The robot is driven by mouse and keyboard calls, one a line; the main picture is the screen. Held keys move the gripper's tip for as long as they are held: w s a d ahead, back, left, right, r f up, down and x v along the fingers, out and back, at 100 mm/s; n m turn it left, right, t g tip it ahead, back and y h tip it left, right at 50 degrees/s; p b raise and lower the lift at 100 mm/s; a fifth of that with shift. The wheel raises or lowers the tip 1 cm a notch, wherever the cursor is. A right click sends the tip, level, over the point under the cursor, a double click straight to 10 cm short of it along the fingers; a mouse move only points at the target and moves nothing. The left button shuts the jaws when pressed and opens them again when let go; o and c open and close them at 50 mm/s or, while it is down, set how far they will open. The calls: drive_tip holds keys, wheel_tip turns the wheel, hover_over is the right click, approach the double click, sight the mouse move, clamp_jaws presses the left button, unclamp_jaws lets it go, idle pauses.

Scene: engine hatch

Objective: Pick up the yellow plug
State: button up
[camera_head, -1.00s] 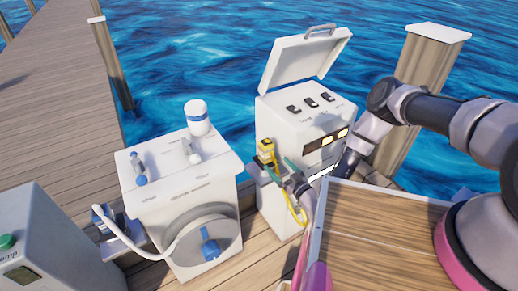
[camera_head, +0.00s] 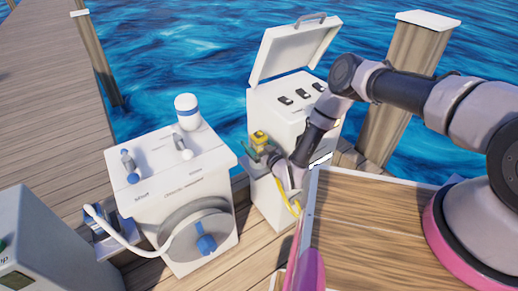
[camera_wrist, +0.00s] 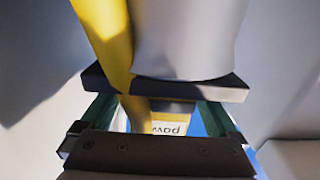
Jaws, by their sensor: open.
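The yellow plug (camera_head: 260,137) sits upright at the side shelf of the white cabinet in the head view. A yellow cable (camera_head: 290,202) hangs below it, and it also shows in the wrist view (camera_wrist: 108,38). My gripper (camera_head: 265,151) is at the plug, with its green fingers open. In the wrist view, the gripper's fingers (camera_wrist: 160,110) stand apart on either side of a yellow part, partly hidden behind the gripper body. I cannot tell whether the fingers touch it.
The white cabinet (camera_head: 263,110) has its lid (camera_head: 295,50) raised and several black switches on top. A dark ledge (camera_wrist: 190,88) crosses the wrist view. A white pump-like unit (camera_head: 155,165) stands to the left. A wooden tabletop (camera_head: 375,225) lies at the right.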

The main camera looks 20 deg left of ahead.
clamp_jaws()
drive_tip(key=shift+w, duration=0.1)
wheel_tip(320, 180, up, 18)
drive_tip(key=shift+f, duration=0.2)
idle(1.5)
